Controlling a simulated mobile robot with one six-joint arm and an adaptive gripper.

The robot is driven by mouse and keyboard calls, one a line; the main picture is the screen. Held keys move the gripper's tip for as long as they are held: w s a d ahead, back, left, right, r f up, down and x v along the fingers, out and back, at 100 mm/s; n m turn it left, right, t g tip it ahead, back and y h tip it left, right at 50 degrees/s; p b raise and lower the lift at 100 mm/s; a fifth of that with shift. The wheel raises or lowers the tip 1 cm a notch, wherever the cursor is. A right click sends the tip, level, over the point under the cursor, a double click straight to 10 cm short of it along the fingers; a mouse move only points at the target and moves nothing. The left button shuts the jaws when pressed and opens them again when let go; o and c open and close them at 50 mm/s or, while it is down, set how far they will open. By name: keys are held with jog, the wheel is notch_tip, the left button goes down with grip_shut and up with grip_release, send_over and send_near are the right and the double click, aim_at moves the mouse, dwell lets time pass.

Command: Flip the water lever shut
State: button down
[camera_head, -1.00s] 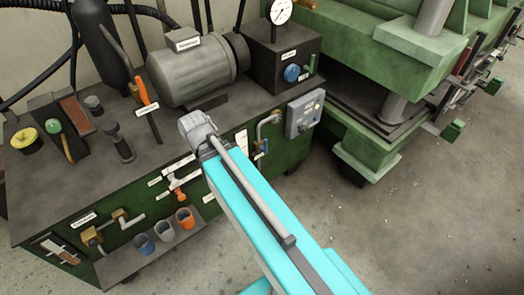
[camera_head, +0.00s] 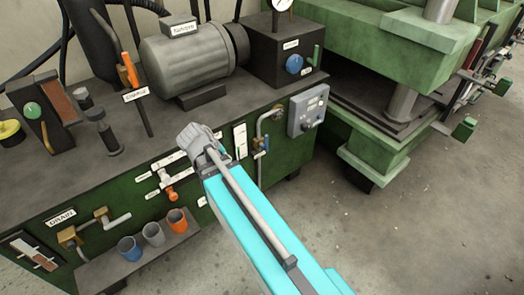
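A green machine cabinet (camera_head: 215,160) carries several small levers and valves on its front. A blue-handled lever (camera_head: 260,152) sits on a grey pipe right of my arm's end. An orange-handled valve (camera_head: 172,193) sits left of it, on white pipework. A brass valve (camera_head: 70,236) is at the lower left under a label reading DRAIN. Most other labels are too small to read, so I cannot tell which lever is the water lever. My cyan arm reaches in from the lower right, and its grey end is in front of the cabinet. I cannot see my gripper's fingers.
A grey motor (camera_head: 185,62) and an upright orange-handled lever (camera_head: 130,72) stand on the cabinet top. Three cups (camera_head: 153,234) stand on a low shelf in front. A grey control box (camera_head: 308,110) is at the right end. A green press (camera_head: 385,75) stands beyond; floor is clear at right.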

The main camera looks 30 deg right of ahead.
aim_at(262, 143)
jog(key=w+d+f+n+t+h+b, duration=0.1)
jog(key=w+d+f+h+b, duration=0.3)
jog(key=b, duration=1)
jog(key=w+d+f+n+t+h+b, duration=0.2)
jog(key=w+d+f+h+b, duration=0.2)
jog(key=b, duration=1.1)
jog(key=shift+w+d+f+t+h, duration=0.15)
jog(key=shift+d+f+t+h, duration=0.35)
jog(key=shift+f+h, duration=2)
jog(key=shift+d+f+y, duration=0.2)
jog(key=shift+f+y, duration=0.65)
jog(key=shift+y, duration=0.05)
jog(key=x, duration=1.3)
jog(key=shift+d+f, duration=0.1)
jog(key=shift+d, duration=0.25)
